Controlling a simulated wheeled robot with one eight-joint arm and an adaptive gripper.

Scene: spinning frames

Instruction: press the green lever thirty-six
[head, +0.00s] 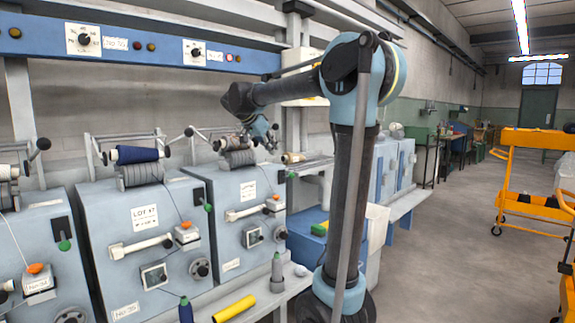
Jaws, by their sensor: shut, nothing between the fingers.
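Green-tipped levers sit at the upper right corners of the blue spinning machines. One green lever (290,174) is on the right machine of the near row, another green lever (208,207) is on the middle machine, and another green lever (64,244) is on the left one. The number plates are small; I cannot read thirty-six with certainty on any machine. My gripper (270,144) is shut and empty. It hangs above the right machine (230,210), near its bobbin, above and left of that machine's green lever, apart from it.
A blue rail (150,47) with dials and lamps runs above the machines. A yellow tube (234,308), a grey cone (277,270) and a dark blue cone (186,310) stand or lie in front. An orange cart (535,180) is at the right. The floor between is clear.

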